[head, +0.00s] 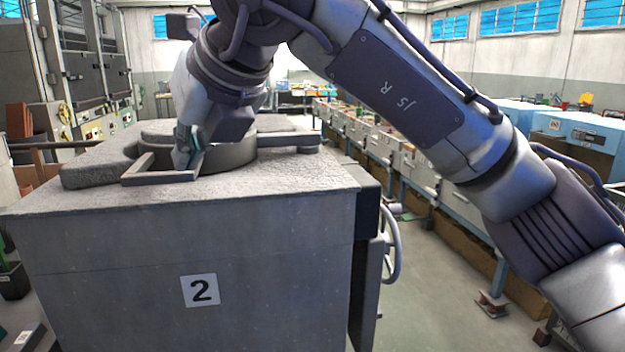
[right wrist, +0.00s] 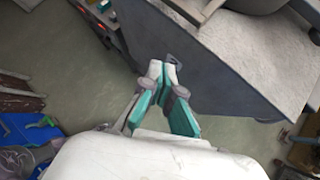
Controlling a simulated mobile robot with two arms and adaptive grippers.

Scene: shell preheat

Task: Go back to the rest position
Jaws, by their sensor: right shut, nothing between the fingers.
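My right arm reaches in from the right in the head view, across the top of a grey furnace (head: 110,255) marked with a number 2 plate. My right gripper (head: 188,150) points down over the furnace top, by a rectangular bar handle (head: 160,178) and a round ring (head: 238,155). Whether it touches the handle is unclear. In the right wrist view the teal-padded fingers (right wrist: 162,72) are shut and empty, in front of the furnace's side (right wrist: 210,75). My left gripper is not in view.
A handwheel (head: 391,245) stands out from the furnace's right side. A long row of grey cabinets (head: 385,140) and blue machines (head: 585,130) line the right. Tall dark equipment (head: 75,65) stands at the left. Grey floor (head: 435,290) is clear to the right of the furnace.

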